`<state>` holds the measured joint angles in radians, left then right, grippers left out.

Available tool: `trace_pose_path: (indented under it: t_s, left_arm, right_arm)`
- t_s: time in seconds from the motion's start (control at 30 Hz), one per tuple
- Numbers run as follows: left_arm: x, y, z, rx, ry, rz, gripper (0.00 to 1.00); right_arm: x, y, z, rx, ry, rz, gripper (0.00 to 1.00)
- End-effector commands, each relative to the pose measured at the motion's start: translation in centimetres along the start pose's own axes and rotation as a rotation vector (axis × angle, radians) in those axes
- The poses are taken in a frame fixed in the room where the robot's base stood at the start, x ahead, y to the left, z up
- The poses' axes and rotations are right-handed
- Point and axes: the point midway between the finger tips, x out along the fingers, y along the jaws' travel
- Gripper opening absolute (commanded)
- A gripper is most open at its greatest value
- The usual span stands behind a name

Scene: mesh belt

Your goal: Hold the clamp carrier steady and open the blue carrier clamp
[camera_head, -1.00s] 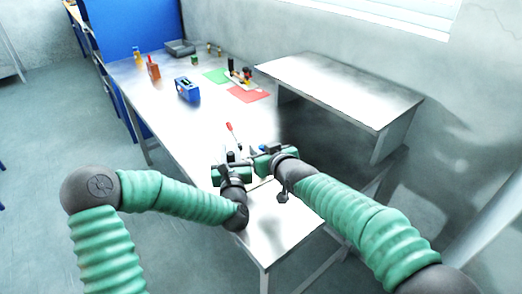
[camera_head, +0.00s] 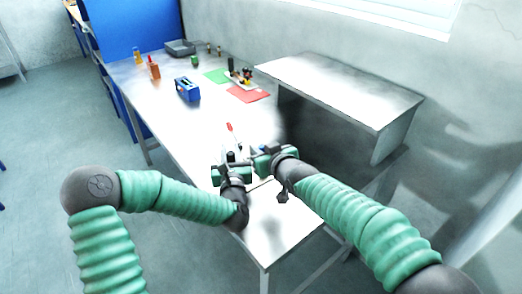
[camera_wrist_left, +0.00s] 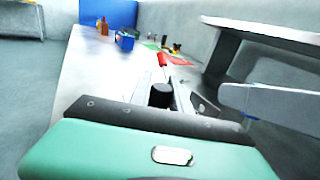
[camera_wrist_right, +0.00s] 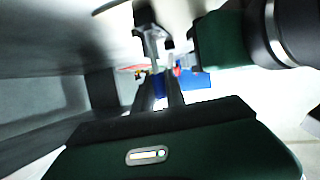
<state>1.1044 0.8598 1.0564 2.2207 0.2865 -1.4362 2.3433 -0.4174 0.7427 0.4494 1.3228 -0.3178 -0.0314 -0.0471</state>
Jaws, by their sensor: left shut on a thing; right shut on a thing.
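My left gripper (camera_head: 231,158) is low over the near end of the bench. In the left wrist view its fingers (camera_wrist_left: 165,88) are closed at a black knob (camera_wrist_left: 160,96), apparently part of the clamp carrier. My right gripper (camera_head: 256,151) is just to its right, shut on a part that its own fingers largely hide, apparently the carrier clamp. A red-tipped lever (camera_head: 229,128) stands up just beyond the grippers. In the right wrist view a blue piece (camera_wrist_right: 196,81) shows beside the right fingertips (camera_wrist_right: 160,88). The grippers cover most of the carrier.
Farther along the bench (camera_head: 150,92) are a blue box (camera_head: 187,89), an orange bottle (camera_head: 154,68), a grey tray (camera_head: 180,48), and green (camera_head: 216,75) and red (camera_head: 249,95) mats with small parts. A raised shelf (camera_head: 340,88) stands close on the right.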

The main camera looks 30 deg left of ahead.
Motion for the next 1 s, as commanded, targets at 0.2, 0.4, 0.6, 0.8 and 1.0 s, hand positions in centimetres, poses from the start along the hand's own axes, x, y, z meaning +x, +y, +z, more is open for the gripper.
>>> trace_pose_path:
  t_s: [0.2, 0.4, 0.6, 0.8, 1.0]
  left_arm:
    - [0.0, 0.0, 0.0, 0.0, 0.0, 0.001, 0.0]
    - [0.0, 0.0, 0.0, 0.0, 0.0, 0.001, 0.0]
    - [0.0, 0.0, 0.0, 0.0, 0.0, 0.001, 0.0]
    - [0.0, 0.0, 0.0, 0.0, 0.0, 0.0, 0.0]
    - [0.0, 0.0, 0.0, 0.0, 0.0, 0.0, 0.0]
  right_arm:
    - [0.0, 0.0, 0.0, 0.0, 0.0, 0.0, 0.0]
    - [0.0, 0.0, 0.0, 0.0, 0.0, 0.0, 0.0]
    - [-0.2, 0.2, 0.2, 0.008, 0.037, -0.001, 0.0]
    - [-1.1, 0.4, 0.7, 0.037, 0.181, -0.007, 0.0]
    - [-1.7, 0.4, 0.8, 0.053, 0.265, -0.011, 0.0]
